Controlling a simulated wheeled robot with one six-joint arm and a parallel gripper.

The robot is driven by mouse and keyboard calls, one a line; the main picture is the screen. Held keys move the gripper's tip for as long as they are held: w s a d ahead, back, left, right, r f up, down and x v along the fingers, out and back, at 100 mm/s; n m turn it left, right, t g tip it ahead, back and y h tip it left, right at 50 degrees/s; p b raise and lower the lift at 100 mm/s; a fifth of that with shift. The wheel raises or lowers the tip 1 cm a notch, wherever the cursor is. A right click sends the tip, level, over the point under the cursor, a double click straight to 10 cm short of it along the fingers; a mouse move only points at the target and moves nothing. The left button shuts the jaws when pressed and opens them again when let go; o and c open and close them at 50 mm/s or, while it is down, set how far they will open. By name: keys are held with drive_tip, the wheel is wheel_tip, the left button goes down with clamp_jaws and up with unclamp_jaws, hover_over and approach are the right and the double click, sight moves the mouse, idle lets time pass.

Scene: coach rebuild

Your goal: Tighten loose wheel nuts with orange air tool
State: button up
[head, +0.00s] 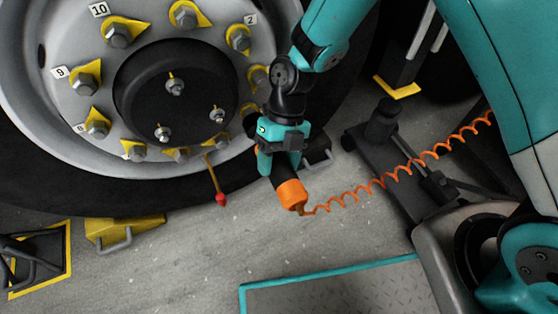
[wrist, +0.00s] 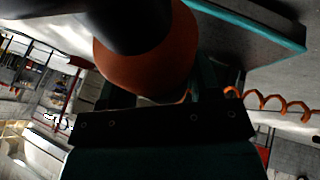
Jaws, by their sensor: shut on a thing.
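My gripper (head: 281,152) is shut on the orange air tool (head: 291,194), in front of the wheel's lower right edge. The tool's orange end points down toward the floor, with a coiled orange hose (head: 375,185) running right from it. In the wrist view the tool's orange body (wrist: 150,65) fills the upper middle. The wheel (head: 55,140) carries several grey nuts with yellow pointers, such as the nut beside label 10 (head: 119,34) and the nut beside label 2 (head: 239,39). My arm and gripper hide part of the right side. I cannot tell whether the tool touches a nut.
A thin rod with a red tip (head: 221,199) sticks out below the hub. A yellow chock (head: 125,229) lies on the floor at left. A dark jack (head: 385,125) stands right of the wheel. A teal-edged plate (head: 330,287) lies in front; floor between is clear.

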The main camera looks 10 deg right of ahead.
sight(288, 169)
drive_tip(key=shift+w+a+r, duration=0.1)
drive_tip(key=shift+w+a, duration=0.15)
drive_tip(key=shift+w, duration=0.7)
drive_tip(key=shift+w+a, duration=0.25)
drive_tip(key=shift+w, duration=0.65)
idle(2.1)
drive_tip(key=shift+s, duration=0.1)
idle(0.8)
drive_tip(key=shift+s+d, duration=0.35)
drive_tip(key=shift+s, duration=0.85)
drive_tip(key=shift+s+d, duration=0.35)
drive_tip(key=shift+s, duration=0.85)
drive_tip(key=shift+s+d, duration=0.35)
drive_tip(key=shift+s, duration=0.85)
